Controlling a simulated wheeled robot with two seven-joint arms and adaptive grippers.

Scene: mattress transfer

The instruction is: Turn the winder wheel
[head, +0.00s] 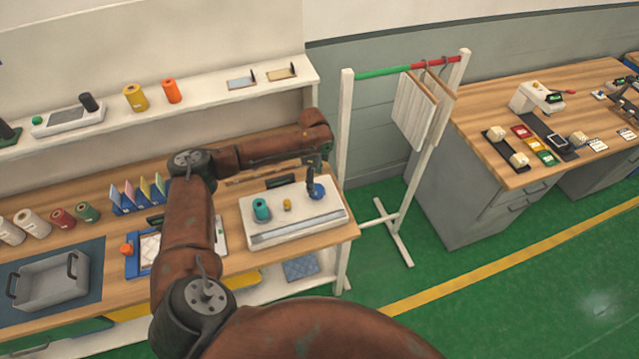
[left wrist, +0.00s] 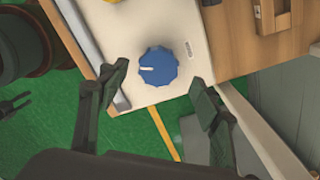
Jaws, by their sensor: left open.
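The winder is a white box (head: 290,225) near the right end of the wooden bench, with a teal spool (head: 261,209) and a small yellow piece (head: 287,204) on top. Its blue wheel (head: 317,191) is at the right end of its top. In the left wrist view the blue wheel (left wrist: 158,67) is faceted, with a white mark pointing left. My left gripper (head: 312,180) points down at the wheel. In the left wrist view the open fingers (left wrist: 158,95) stand apart on either side below the wheel, and nothing is between them. Contact with the wheel does not show. My right gripper is not in view.
A white rack with hanging pieces (head: 414,110) stands just right of the bench. A shelf (head: 205,100) with spools runs behind. A grey bin (head: 48,282) and a row of thread rolls (head: 62,219) lie left. Green floor (head: 470,290) is open at right.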

